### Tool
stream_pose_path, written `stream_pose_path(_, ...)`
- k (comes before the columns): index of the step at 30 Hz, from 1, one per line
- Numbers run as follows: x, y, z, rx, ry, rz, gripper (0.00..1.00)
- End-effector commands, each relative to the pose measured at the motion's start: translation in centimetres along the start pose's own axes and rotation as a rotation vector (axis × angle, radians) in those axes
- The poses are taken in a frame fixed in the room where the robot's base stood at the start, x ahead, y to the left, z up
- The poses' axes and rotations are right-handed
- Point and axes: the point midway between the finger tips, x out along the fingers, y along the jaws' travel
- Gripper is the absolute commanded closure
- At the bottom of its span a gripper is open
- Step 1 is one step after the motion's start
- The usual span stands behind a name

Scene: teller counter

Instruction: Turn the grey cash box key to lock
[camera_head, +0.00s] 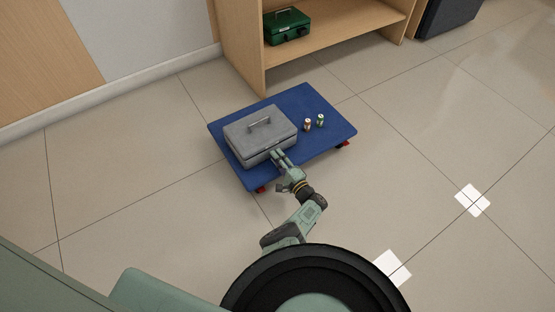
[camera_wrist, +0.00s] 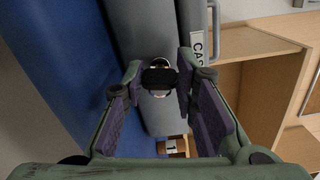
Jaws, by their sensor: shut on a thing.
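The grey cash box (camera_head: 247,132) sits on a blue wheeled platform (camera_head: 307,96), its lid down and its handle on top. My gripper (camera_head: 277,155) reaches its near front side. In the wrist view the box front (camera_wrist: 142,30) looks turned on its side. The key's black head (camera_wrist: 160,78) stands in front of a silver round lock, between the fingertips of my gripper (camera_wrist: 159,72). The fingers are shut on the key. The key's shaft is hidden, and the head lies roughly crosswise in the wrist picture. In the head view the arm hides the key.
A green cash box (camera_head: 287,26) sits on a wooden shelf behind.

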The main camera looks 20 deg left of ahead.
Motion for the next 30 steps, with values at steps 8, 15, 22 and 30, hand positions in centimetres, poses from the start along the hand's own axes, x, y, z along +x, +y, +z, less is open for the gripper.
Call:
stream_pose_path(8,-0.04,0.15,0.01,-0.146,0.0,0.001,1.0)
stream_pose_path(15,-0.08,0.12,-0.05,-0.2,0.001,0.001,1.0)
stream_pose_path(22,-0.08,0.09,-0.06,-0.211,0.001,0.0,1.0)
stream_pose_path(30,-0.08,0.09,-0.07,-0.21,0.002,0.0,0.7)
